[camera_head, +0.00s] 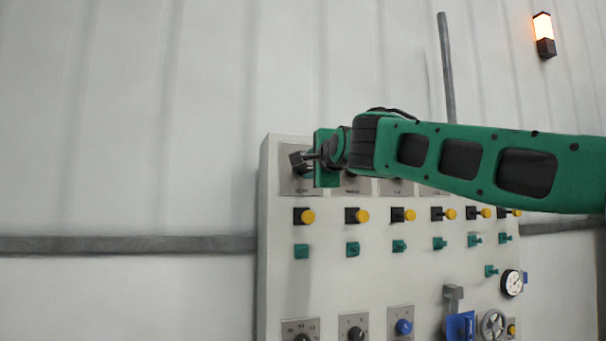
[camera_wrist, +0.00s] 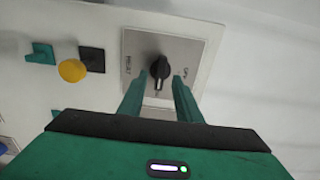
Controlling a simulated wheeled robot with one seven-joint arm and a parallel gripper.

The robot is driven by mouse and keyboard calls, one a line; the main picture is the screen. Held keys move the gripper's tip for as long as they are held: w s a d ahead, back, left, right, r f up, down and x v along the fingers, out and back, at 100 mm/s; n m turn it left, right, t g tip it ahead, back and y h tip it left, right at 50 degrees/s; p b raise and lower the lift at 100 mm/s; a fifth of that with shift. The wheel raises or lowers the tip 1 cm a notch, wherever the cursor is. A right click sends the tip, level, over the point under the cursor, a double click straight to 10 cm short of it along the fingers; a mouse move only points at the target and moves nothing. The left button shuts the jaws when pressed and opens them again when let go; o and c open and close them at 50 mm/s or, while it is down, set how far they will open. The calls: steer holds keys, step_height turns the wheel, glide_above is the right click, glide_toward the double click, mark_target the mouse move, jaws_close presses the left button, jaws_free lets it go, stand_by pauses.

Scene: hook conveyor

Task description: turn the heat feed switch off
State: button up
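A black rotary switch knob (camera_wrist: 159,68) sits on a grey label plate (camera_wrist: 190,48) in the wrist view. Its pointer lies roughly along the picture's vertical, and the lettering on the plate is too small to read surely, so I cannot tell whether this is the heat feed switch. My gripper (camera_wrist: 160,80) is open, with one green finger on each side of the knob and a gap to both sides. In the head view my gripper (camera_head: 311,157) is at the panel's upper left plate (camera_head: 290,186), and it partly covers the black knob (camera_head: 298,160).
The pale control panel (camera_head: 275,240) carries more plates along its top, partly hidden by my arm. Below are rows of yellow buttons (camera_head: 308,217) and green switches (camera_head: 301,251). A gauge (camera_head: 512,282) and handwheel (camera_head: 493,324) are lower right. An orange lamp (camera_head: 543,27) glows on the wall.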

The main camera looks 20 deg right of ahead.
mark_target(304, 168)
steer(key=shift+w, duration=1.45)
jaws_close()
steer(key=shift+a, duration=0.15)
steer(key=shift+f, duration=0.1)
